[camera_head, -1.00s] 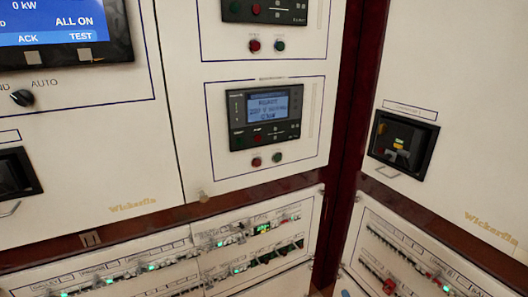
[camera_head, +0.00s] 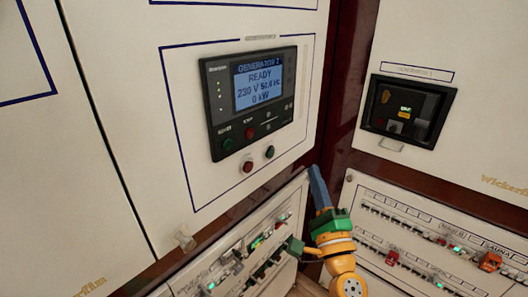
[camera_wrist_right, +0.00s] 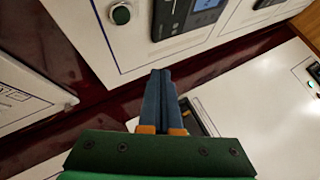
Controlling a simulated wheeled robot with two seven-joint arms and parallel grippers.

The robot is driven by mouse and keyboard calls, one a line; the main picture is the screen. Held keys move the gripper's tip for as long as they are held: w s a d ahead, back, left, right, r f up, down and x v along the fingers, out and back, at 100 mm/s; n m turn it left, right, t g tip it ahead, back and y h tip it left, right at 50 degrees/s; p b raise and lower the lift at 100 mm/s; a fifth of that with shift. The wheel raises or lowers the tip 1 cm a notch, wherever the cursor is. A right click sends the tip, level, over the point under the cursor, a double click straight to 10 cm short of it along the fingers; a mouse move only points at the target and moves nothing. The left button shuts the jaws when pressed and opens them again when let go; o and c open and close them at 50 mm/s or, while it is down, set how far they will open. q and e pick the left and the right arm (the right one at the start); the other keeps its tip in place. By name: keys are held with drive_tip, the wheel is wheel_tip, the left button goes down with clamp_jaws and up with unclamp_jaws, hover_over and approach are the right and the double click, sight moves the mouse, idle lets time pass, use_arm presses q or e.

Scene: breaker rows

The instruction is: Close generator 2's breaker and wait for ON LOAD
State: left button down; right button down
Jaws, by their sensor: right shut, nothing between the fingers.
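The generator 2 controller (camera_head: 262,100) is a dark unit in the head view; its lit screen reads GENERATOR 2, READY, 230 V and 0 kW. My left gripper is out of view.
A recessed dark breaker unit (camera_head: 408,112) sits in the right panel; its label is too blurred to read. Rows of small breakers (camera_head: 262,240) line the lower left panel, and more (camera_head: 420,232) the lower right. A dark red corner post (camera_head: 345,100) separates the panels.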

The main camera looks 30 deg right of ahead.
approach(274, 148)
drive_tip(key=shift+s+d+r+b+x, duration=0.1)
drive_tip(key=shift+d+x, duration=0.05)
drive_tip(key=shift+x, duration=0.7)
drive_tip(key=shift+s+d+r+b+x, duration=0.1)
drive_tip(key=shift+d+b+x, duration=0.05)
drive_tip(key=shift+x, duration=0.65)
drive_tip(key=shift+s+d+b+x, duration=0.1)
drive_tip(key=shift+x, duration=0.75)
drive_tip(key=shift+w, duration=0.2)
drive_tip(key=shift+w+a, duration=0.15)
drive_tip(key=shift+w, duration=0.1)
drive_tip(key=shift+w+a, duration=0.15)
drive_tip(key=shift+w, duration=0.2)
idle(0.6)
idle(0.3)
drive_tip(key=shift+s+d, duration=0.3)
drive_tip(key=shift+s, duration=0.45)
